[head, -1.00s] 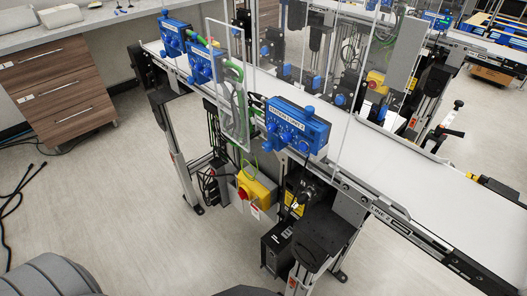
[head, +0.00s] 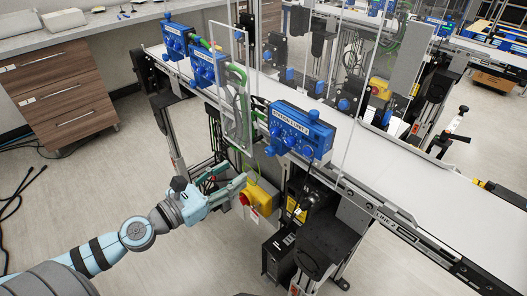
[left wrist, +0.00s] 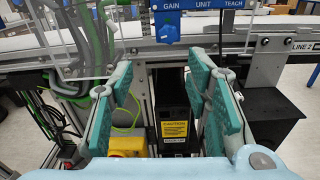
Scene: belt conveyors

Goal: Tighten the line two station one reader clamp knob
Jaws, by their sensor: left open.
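A blue reader box (head: 298,132) with several blue knobs on its face hangs on the near side of the belt. Its label reads station and line 2; the station number is hard to read. I cannot tell which knob is the clamp knob. My left gripper (head: 234,178) is open and empty, below and left of the box, in front of the conveyor frame. Its two teal finger pairs (left wrist: 165,105) stand apart in the wrist view.
A yellow box with a red emergency button (head: 258,196) is close beside the gripper. A clear guard panel (head: 232,85) stands left of the reader box. Other blue boxes (head: 207,68) hang further left. A black unit (head: 279,255) stands below; the floor in front is clear.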

